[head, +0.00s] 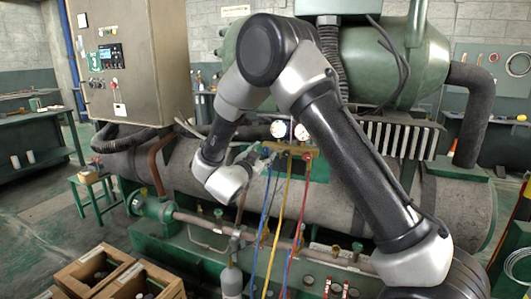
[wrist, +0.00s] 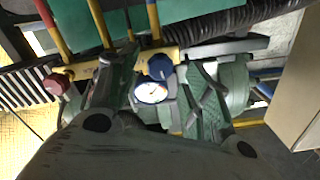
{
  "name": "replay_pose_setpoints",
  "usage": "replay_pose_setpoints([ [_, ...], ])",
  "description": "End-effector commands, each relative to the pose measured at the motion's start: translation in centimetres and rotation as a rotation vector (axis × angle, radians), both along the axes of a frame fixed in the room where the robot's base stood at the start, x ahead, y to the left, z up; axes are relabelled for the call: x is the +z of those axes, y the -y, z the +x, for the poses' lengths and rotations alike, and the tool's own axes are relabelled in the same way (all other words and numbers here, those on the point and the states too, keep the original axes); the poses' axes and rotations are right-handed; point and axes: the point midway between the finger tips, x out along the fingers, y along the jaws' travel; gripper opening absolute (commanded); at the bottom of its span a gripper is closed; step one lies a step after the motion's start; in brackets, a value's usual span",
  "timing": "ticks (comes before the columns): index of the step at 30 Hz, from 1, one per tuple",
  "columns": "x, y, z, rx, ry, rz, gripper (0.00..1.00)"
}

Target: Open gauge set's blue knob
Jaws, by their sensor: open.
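The gauge set (head: 290,150) has a yellow manifold bar and two round white-faced gauges; blue, yellow and red hoses hang below it. Its blue knob (wrist: 158,66) shows in the wrist view between my gripper's two spread fingers, with a gap to each side. A white-faced gauge (wrist: 150,92) sits right beside the knob. The red knob (wrist: 56,84) is to the left, outside the fingers. My gripper (head: 256,154) is open at the left end of the gauge set in the head view, where it partly hides the blue knob.
A large horizontal grey tank (head: 330,203) lies behind the gauge set. A control cabinet (head: 125,60) stands at left. Wooden crates (head: 145,281) are on the floor at the lower left. Hoses hang close below the gripper.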

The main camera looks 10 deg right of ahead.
Motion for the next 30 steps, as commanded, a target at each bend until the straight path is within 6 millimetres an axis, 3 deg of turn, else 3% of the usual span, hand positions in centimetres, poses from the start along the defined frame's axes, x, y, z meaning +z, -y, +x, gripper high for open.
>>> replay_pose_setpoints([
  [6,0.0,-3.0,-3.9,0.004,-0.001,-0.001,0.49],
  [13,0.0,-4.5,-6.1,0.0,0.0,0.001,0.49],
  [25,-0.3,-4.8,-6.3,0.008,-0.01,0.012,0.49],
  [28,-2.2,-6.1,-5.4,0.075,-0.071,0.06,0.49],
  [30,-4.6,-8.2,-4.3,0.189,-0.159,0.105,0.49],
])
